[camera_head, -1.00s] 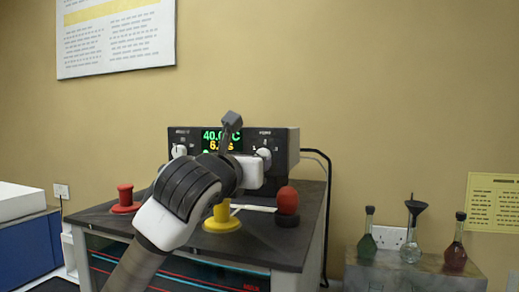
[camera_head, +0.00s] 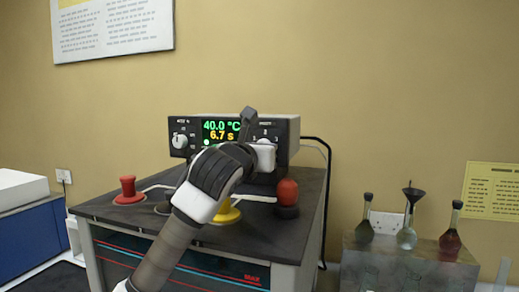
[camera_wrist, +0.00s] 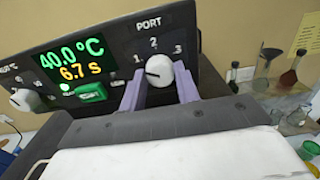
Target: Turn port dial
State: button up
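The port dial (camera_wrist: 160,72) is a white round knob on the black front panel of the instrument (camera_head: 285,127), below the markings 1, 2 and 3. Its dark pointer line faces left, toward 1. My gripper (camera_wrist: 160,84) has its two purple fingers on either side of the dial in the wrist view. A narrow gap shows at the left finger; contact at the right finger is unclear. The fingers look open around the dial.
The display (camera_head: 221,131) reads 40.0 °C and 6.7 s. Another white knob (camera_head: 180,140) is at the panel's left. Red (camera_head: 128,190) and yellow (camera_head: 226,213) pieces and a red-topped bulb (camera_head: 287,192) stand on the dark bench top. Flasks (camera_head: 407,230) stand at right.

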jog(key=c, duration=0.3)
jog(key=shift+f+b, duration=0.1)
jog(key=shift+b, duration=0.3)
jog(key=shift+m+b, duration=5.4)
jog(key=shift+m, duration=6.5)
